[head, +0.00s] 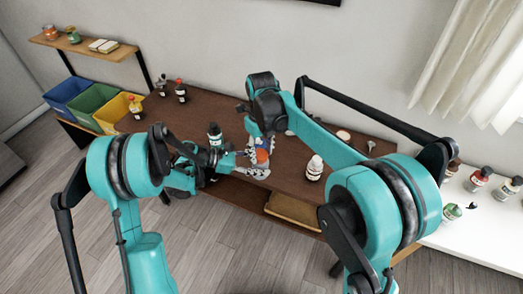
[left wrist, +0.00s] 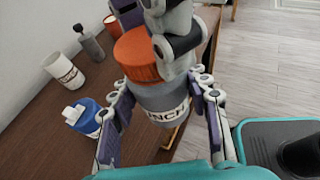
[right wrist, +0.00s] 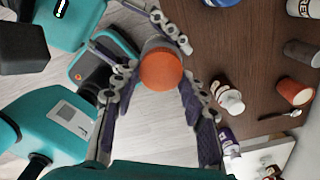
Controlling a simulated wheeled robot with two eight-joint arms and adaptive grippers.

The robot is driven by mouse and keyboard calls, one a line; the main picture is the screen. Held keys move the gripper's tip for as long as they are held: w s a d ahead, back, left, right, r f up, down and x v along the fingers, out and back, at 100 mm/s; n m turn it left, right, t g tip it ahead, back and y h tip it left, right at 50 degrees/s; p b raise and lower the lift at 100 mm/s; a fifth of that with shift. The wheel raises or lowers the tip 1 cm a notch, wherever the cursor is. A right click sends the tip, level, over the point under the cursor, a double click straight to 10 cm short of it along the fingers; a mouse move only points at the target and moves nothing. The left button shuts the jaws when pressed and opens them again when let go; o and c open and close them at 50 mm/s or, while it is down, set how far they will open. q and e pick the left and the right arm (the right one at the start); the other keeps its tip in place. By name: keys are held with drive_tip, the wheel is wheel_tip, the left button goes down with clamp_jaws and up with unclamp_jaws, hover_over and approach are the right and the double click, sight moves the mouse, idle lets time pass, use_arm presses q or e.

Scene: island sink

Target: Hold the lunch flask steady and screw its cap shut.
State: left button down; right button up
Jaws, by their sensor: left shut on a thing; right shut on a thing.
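The lunch flask shows in the left wrist view as a grey body (left wrist: 160,98) with a partly visible "LUNCH" label and an orange cap (left wrist: 137,55) on top. The cap also shows in the head view (head: 262,156) and right wrist view (right wrist: 161,70). My left gripper (head: 246,161) is shut on the flask body from the side, with one finger on each side of it. My right gripper (right wrist: 158,62) is shut on the orange cap from above. In the head view the flask body is mostly hidden by my grippers. I cannot tell how tightly the cap sits.
Blue, green and yellow bins (head: 120,112) are at the far left. Several bottles stand on the white counter (head: 462,236) at right. The flask is near the brown table's front edge.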

idle(0.3)
drive_tip(key=o, duration=0.7)
drive_tip(key=shift+o, duration=0.2)
drive_tip(key=shift+r, duration=0.1)
drive_tip(key=shift+r, duration=2.15)
drive_tip(key=shift+c, duration=0.5)
